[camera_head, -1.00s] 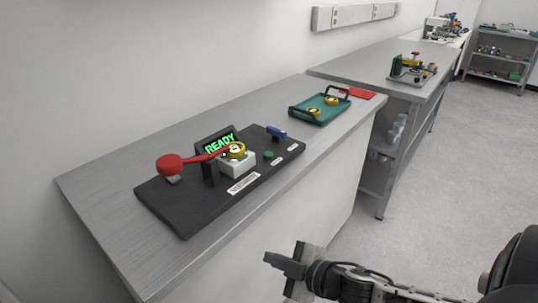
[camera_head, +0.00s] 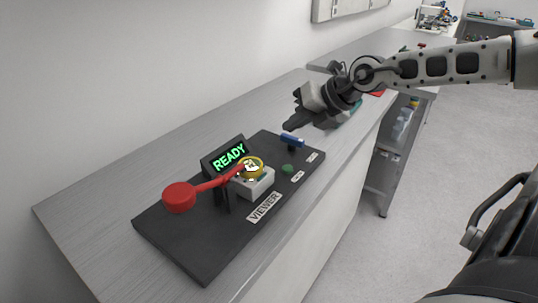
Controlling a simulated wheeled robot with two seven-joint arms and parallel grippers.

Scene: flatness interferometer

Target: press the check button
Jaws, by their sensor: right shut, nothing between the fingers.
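The green check button (camera_head: 287,169) sits on the black base plate (camera_head: 197,253) of the interferometer, right of the white block (camera_head: 262,186). A gold ring piece (camera_head: 250,166) rests on that block, under the red lever (camera_head: 212,187) with its round red knob. A small display (camera_head: 229,156) behind reads READY in green. A blue switch (camera_head: 292,138) stands behind the button. My right gripper (camera_head: 289,126) is shut and empty, just above and behind the blue switch, apart from the button. My left gripper is not in view.
The teal tray (camera_head: 356,106) is mostly hidden behind my right gripper. A label reading VIEWER (camera_head: 264,207) lies on the plate's front. The grey bench top (camera_head: 110,195) is clear to the left. A second bench stands beyond.

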